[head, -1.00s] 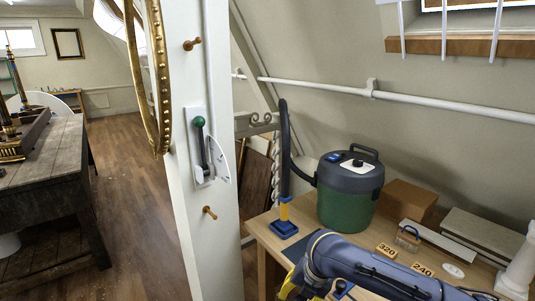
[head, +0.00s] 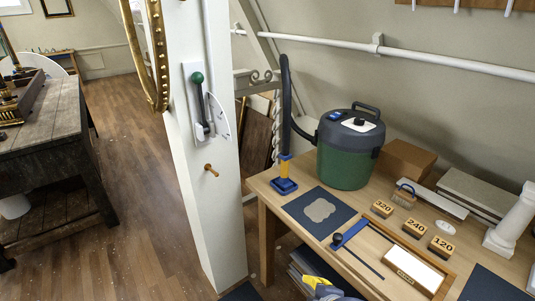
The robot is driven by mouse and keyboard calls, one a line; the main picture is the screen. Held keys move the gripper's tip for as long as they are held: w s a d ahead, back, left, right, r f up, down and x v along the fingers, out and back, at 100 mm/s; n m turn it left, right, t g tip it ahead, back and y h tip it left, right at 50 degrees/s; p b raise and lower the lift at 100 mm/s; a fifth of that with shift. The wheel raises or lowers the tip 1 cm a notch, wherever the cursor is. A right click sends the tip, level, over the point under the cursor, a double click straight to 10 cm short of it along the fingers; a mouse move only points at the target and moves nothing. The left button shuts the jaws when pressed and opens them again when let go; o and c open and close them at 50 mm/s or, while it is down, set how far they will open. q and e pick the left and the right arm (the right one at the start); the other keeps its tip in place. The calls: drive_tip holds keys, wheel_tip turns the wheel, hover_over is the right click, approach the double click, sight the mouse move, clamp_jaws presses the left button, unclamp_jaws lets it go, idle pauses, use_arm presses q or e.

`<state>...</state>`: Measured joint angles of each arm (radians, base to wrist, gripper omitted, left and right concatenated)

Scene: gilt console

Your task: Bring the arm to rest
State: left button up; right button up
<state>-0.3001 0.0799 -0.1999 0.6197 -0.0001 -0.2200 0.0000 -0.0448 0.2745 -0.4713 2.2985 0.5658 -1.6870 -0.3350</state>
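Part of my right arm (head: 330,291), yellow and blue-grey, shows at the bottom edge of the head view, in front of the wooden workbench (head: 268,218). No fingertips show there, so the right gripper is out of view. My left arm and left gripper are not in view either. Whether either gripper holds anything is hidden.
The bench carries a green-and-grey vacuum (head: 345,160), a dark mat (head: 296,203), a blue-handled square (head: 350,233), numbered blocks (head: 415,229) and a framed white panel (head: 405,255). A white post (head: 207,190) with a green-knobbed lever (head: 198,90) stands left. Wooden floor (head: 140,180) is open beyond.

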drive_tip(key=s+d+f+m+h, duration=0.2)
drive_tip(key=s+d+m+h, duration=0.25)
drive_tip(key=s+d, duration=0.45)
drive_tip(key=s+d+f+m+h, duration=0.25)
drive_tip(key=s+d+m, duration=0.35)
drive_tip(key=d, duration=0.5)
drive_tip(key=s+a+f+g+y, duration=0.1)
drive_tip(key=s+a+f, duration=0.1)
drive_tip(key=f, duration=0.8)
drive_tip(key=s+a+f+g+y, duration=0.1)
drive_tip(key=a+f, duration=0.1)
drive_tip(key=f, duration=0.8)
drive_tip(key=s+a+f+g+y, duration=0.1)
drive_tip(key=s+a+f+g, duration=0.1)
drive_tip(key=f, duration=0.9)
drive_tip(key=s+f+m+g+y, duration=0.1)
drive_tip(key=s+f+m+g, duration=0.1)
drive_tip(key=s+f, duration=1.7)
drive_tip(key=shift+s+g, duration=0.3)
drive_tip(key=shift+s, duration=0.65)
drive_tip(key=shift+a, duration=0.1)
